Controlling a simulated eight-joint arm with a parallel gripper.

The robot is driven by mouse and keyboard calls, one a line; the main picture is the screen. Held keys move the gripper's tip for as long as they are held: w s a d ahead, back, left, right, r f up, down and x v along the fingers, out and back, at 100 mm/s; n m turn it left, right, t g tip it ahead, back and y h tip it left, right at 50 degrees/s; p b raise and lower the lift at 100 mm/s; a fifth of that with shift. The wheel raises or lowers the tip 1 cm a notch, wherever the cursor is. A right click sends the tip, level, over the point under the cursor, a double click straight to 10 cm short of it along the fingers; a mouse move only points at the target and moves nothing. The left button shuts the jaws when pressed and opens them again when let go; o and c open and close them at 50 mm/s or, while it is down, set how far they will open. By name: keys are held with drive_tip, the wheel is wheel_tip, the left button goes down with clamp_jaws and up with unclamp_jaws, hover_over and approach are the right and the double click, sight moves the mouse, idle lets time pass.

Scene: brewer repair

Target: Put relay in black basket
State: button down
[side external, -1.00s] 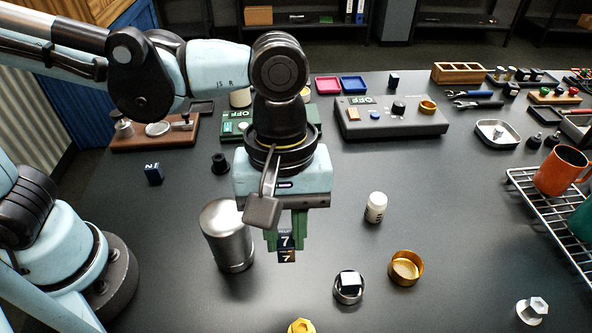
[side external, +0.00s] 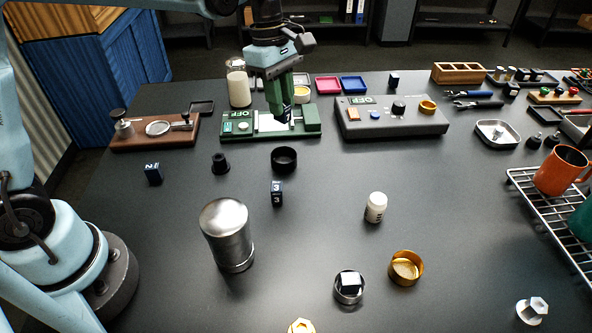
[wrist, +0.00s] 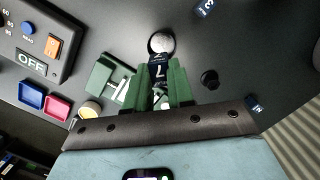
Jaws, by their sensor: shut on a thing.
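My gripper (side external: 280,101) is shut on a small dark block marked 7 (wrist: 158,70); its green fingers (wrist: 159,91) grip it from both sides in the wrist view. In the side view, the gripper is at the back of the table, over the front of the green device. A round black cup (side external: 284,168), which looks like the black basket, stands on the table just in front of that device. Similar dark blocks marked 3 (side external: 277,193) and 2 (side external: 153,174) stand on the table. No block is labelled as the relay.
The green device (side external: 312,121) and a grey control box (side external: 390,127) stand at the back. The table is clear around the bottle.

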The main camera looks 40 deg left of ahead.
drive_tip(key=shift+f, duration=5.45)
drive_tip(key=c, duration=0.9)
unclamp_jaws()
drive_tip(key=shift+r, duration=3.55)
